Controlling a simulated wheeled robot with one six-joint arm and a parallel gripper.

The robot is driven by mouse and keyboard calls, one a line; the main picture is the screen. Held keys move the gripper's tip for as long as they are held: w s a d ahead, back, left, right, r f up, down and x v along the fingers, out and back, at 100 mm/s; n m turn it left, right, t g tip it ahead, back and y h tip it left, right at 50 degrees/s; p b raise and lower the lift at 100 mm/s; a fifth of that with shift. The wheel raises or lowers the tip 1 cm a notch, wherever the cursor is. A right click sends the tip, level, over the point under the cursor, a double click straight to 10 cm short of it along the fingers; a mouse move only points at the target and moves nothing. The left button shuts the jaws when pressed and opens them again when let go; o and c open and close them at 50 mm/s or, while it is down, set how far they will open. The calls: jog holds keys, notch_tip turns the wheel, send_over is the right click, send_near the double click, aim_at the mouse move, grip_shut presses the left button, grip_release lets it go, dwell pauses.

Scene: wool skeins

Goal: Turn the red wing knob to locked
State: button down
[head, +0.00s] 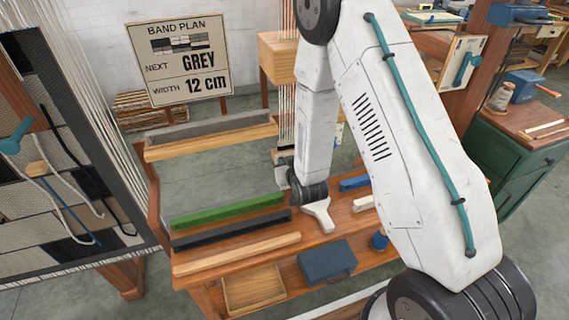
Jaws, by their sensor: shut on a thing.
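I see no red wing knob in the head view. My arm crosses the middle and right of the view and reaches down to a dark wrist joint over the wooden bench (240,258).
Green (228,212), dark (232,229) and pale (237,254) bars lie on the bench near a blue box (327,262). A BAND PLAN sign (180,60) stands behind. A loom with woven cloth (70,180) stands left, a green cabinet (515,165) right.

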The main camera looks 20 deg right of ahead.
jog(key=shift+w+d+f+m+t+y, duration=0.1)
jog(key=shift+d+f+m+t+y, duration=0.25)
jog(key=shift+m+y, duration=1.2)
jog(key=shift+d+f+m+t+y, duration=0.1)
jog(key=shift+d+m+t+y, duration=0.35)
jog(key=shift+m, duration=2)
jog(key=shift+w+d+f+m+t+y, duration=0.15)
jog(key=shift+m+t+y, duration=0.35)
jog(key=shift+m+y, duration=1.15)
jog(key=shift+s+m+h, duration=0.1)
jog(key=shift+m+h, duration=0.25)
jog(key=shift+m, duration=0.1)
